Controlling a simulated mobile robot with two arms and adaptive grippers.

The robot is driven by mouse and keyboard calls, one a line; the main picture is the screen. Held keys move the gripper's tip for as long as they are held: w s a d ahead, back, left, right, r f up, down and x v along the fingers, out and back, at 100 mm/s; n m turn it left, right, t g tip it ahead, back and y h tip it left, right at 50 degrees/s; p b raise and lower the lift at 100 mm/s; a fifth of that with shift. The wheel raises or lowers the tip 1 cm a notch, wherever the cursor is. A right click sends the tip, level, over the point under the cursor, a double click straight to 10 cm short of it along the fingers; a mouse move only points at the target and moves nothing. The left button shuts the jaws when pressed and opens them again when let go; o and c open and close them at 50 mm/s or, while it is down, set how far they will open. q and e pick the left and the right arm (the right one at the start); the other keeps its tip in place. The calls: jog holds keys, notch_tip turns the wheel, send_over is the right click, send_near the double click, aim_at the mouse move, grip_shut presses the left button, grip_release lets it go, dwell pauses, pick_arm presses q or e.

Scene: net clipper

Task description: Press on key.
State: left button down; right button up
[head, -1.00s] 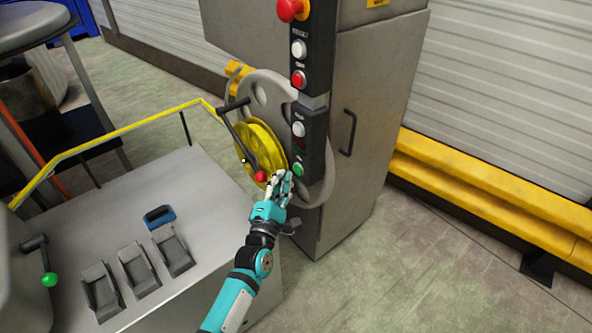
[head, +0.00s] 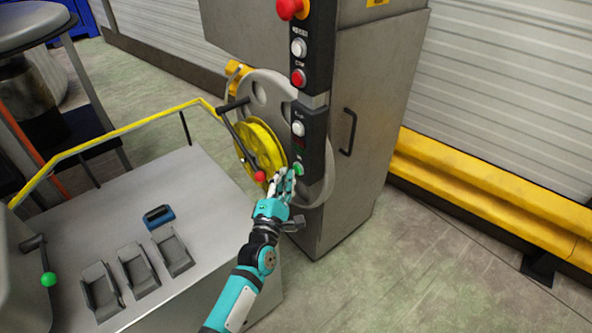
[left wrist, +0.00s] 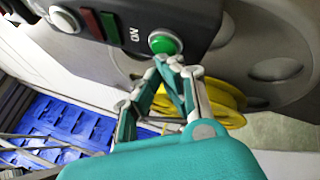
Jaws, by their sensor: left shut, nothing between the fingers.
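The green ON key (head: 298,169) is a round button at the lower end of the black control panel (head: 311,150) on the grey cabinet. In the left wrist view the green key (left wrist: 164,42) sits beside the letters "ON". My left gripper (head: 286,177) is shut and empty, just below and in front of the key. In the left wrist view its fingertips (left wrist: 168,62) are at the key's lower edge. I cannot tell whether they touch it. My right gripper is not in view.
The panel also carries white buttons (head: 298,128), a red button (head: 298,77) and a red emergency knob (head: 290,8). A yellow reel (head: 258,146) with a red-knobbed crank stands left of the panel. A grey platform with pedals (head: 140,268) lies lower left.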

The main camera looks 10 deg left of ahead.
pick_arm(q)
jog(key=shift+w+d, duration=0.25)
jog(key=shift+w, duration=0.05)
dwell(0.7)
dwell(0.3)
jog(key=shift+s+a, duration=0.5)
jog(key=shift+s, duration=0.15)
jog(key=s+a, duration=0.1)
jog(key=s, duration=0.1)
jog(key=s+a+p, duration=0.1)
jog(key=s+a, duration=0.1)
dwell(0.4)
dwell(0.6)
